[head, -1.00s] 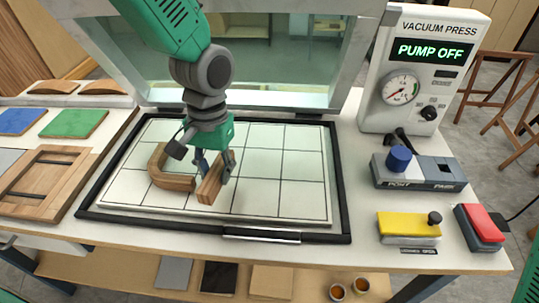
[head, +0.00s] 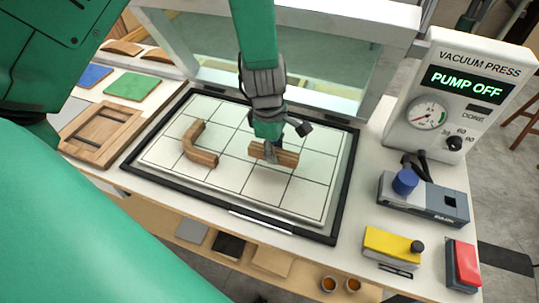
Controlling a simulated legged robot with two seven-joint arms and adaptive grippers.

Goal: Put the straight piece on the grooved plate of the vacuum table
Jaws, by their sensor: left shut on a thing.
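The straight piece (head: 286,158) is a short wooden bar over the middle-right of the pale grooved plate (head: 235,172) of the vacuum table. My left gripper (head: 270,151) points down and is shut on it; the fingers hide part of the bar. The bar lies roughly left to right. A shadow shows just below it, and I cannot tell whether it touches the plate. A curved wooden piece (head: 198,155) lies on the plate to the left, apart from the bar. My right gripper is not in view.
A black frame (head: 345,187) edges the plate. The vacuum press box (head: 440,105), reading PUMP OFF, stands right, with a blue-knobbed unit (head: 425,198), yellow block (head: 392,246) and red block (head: 463,267) in front. A wooden form (head: 100,133) and coloured pads lie left. The plate's front is clear.

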